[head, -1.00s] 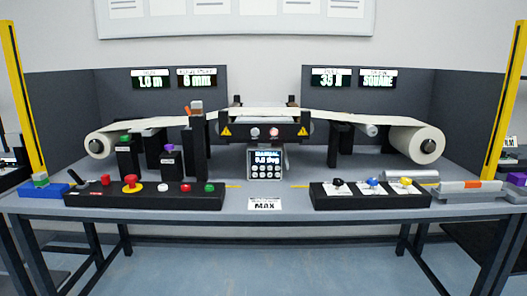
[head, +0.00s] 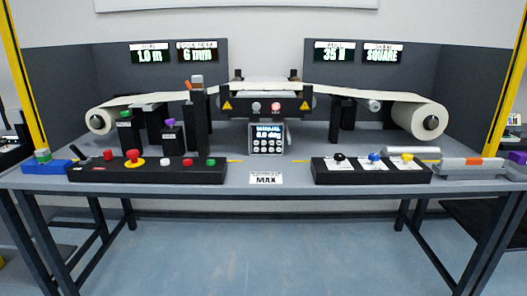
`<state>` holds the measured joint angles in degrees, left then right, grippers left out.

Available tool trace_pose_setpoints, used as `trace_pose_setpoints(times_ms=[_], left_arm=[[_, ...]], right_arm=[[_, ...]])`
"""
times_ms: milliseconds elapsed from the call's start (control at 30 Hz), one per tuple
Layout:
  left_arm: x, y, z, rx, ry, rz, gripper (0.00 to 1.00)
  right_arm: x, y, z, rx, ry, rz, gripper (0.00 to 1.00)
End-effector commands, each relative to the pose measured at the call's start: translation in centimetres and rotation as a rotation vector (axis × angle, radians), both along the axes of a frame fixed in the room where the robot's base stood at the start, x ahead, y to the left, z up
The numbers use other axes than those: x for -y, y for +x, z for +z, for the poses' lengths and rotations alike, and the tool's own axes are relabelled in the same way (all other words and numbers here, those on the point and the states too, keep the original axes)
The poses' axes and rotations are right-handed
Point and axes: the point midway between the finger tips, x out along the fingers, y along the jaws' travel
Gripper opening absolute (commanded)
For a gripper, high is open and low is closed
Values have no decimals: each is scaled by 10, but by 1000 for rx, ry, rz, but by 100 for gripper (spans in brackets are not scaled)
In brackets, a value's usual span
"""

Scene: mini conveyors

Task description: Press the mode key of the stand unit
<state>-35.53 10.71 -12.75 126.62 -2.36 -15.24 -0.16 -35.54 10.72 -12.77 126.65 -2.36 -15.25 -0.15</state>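A small unit with a lit screen and round keys (head: 267,138) stands at the middle of the table, below the front of the web machine. Its screen shows two lines of text, the lower one reading like a value in deg. Several pale keys sit in rows under the screen. Their labels are too small to read, so I cannot tell which is the mode key. Neither of my grippers is in view, and nothing covers the unit.
A black button box (head: 146,170) lies at the front left, with a red mushroom button (head: 134,154). A black box with three knobs (head: 371,171) lies at the front right. A MAX label (head: 266,179) lies between them.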

Motion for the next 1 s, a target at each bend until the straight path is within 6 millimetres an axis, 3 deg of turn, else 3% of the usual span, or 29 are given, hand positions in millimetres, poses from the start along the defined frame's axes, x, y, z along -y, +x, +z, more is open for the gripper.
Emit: trace_pose_setpoints(times_ms=[33, 267, 1000], left_arm=[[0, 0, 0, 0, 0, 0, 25], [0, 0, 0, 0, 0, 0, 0], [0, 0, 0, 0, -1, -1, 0]], right_arm=[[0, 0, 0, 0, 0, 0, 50], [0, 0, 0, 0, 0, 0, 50], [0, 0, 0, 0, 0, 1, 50]])
